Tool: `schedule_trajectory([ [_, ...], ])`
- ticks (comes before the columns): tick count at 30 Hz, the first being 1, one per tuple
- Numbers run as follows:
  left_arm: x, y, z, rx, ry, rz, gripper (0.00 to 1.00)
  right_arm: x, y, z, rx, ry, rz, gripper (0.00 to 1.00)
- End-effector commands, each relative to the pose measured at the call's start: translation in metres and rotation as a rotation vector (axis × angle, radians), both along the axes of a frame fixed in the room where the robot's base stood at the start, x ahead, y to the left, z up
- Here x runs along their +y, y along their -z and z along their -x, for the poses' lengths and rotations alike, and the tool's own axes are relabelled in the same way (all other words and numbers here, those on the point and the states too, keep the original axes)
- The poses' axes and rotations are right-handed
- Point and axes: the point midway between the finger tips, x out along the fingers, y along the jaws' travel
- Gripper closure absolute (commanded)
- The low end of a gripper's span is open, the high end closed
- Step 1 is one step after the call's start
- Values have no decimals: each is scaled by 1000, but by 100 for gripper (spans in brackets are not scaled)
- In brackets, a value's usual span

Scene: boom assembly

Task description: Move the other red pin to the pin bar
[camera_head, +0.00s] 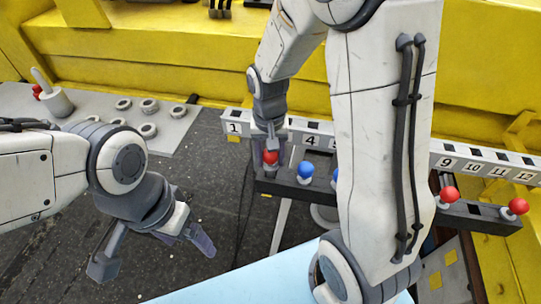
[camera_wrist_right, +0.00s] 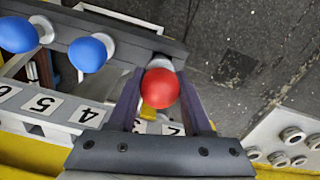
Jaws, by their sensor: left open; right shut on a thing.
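My right gripper (camera_head: 270,160) is shut on a red ball-headed pin (camera_head: 270,157) at the left end of the dark pin bar (camera_head: 475,212). In the right wrist view the red pin (camera_wrist_right: 160,88) sits between both fingers, its pale collar against the bar's end (camera_wrist_right: 130,35). I cannot tell how deep it is seated. Two more red pins (camera_head: 448,195) (camera_head: 517,207) stand at the bar's right end. A blue pin (camera_head: 305,170) stands beside the held pin, and the wrist view shows a second blue one (camera_wrist_right: 18,35). My left gripper (camera_head: 152,252) is open and empty.
A white numbered rack (camera_head: 475,164) runs behind the bar, its middle hidden by my right arm. A grey board (camera_head: 175,130) at left carries several metal rings and a white cylinder (camera_head: 58,103) with something red beside it. A light blue surface (camera_head: 250,285) lies in front.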

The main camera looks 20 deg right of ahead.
Motion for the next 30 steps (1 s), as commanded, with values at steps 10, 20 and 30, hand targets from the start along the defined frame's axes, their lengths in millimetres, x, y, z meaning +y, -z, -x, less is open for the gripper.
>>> schedule_trajectory([
  [10,0,11,0,0,0,0,15,0,14,0,-1,0,0,100],
  [20,0,19,0,0,0,0,15,0,25,0,-1,0,0,100],
  [30,0,20,0,0,0,0,15,0,27,0,-1,0,0,100],
])
